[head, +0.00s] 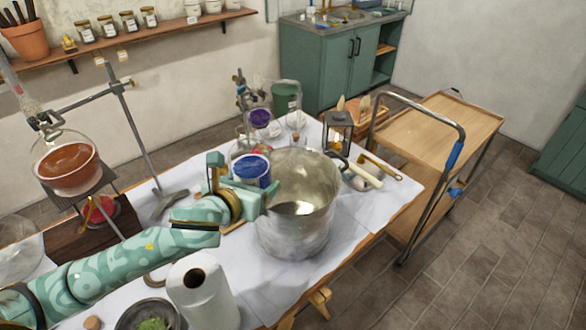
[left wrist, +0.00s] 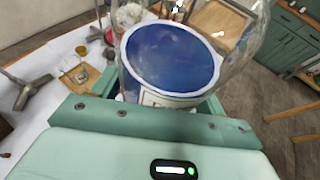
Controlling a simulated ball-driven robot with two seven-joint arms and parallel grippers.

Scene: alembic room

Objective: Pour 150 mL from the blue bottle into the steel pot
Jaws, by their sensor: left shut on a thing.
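The blue bottle (head: 251,171) is clear glass with blue liquid and a pale label. My left gripper (head: 243,187) is shut on it, just left of the steel pot's rim in the head view. In the left wrist view the bottle (left wrist: 172,57) fills the middle, with the liquid's surface facing the camera. I cannot tell its exact tilt or whether it touches the pot. The steel pot (head: 292,235) stands upright on the white-covered table. Its inside wall shows, and no blue liquid is visible in it. My right gripper is not in view.
A round flask of brown liquid (head: 67,170) and a metal stand (head: 135,130) are at the left. A paper roll (head: 200,290) and grey bowl (head: 150,315) are in front. Behind are a purple-filled vessel (head: 260,118) and a lantern (head: 338,130). A wooden cart (head: 440,120) is right.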

